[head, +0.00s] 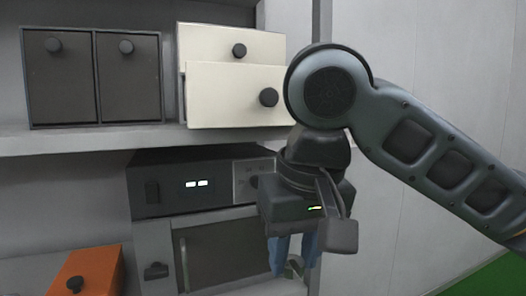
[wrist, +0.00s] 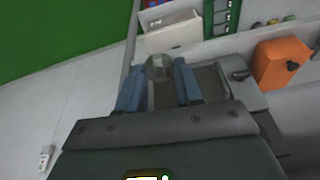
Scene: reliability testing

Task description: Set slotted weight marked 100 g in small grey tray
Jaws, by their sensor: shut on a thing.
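My gripper (head: 294,260) hangs fingers-down in front of the shelf unit, at the right of the dark-doored cabinet. Its two blue fingers are shut on a small round grey-green piece (head: 293,268), which looks like the slotted weight. In the wrist view, the piece (wrist: 158,67) shows between the fingertips of my gripper (wrist: 157,77). No marking on it is readable. I cannot make out a small grey tray for certain. A pale box-like thing (wrist: 172,32) lies beyond the fingertips in the wrist view, and I cannot tell whether it is the tray.
A cream drawer box (head: 232,95) with one drawer pulled out and a dark two-door box (head: 92,78) stand on the upper shelf. Green floor (wrist: 50,35) is open to one side.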

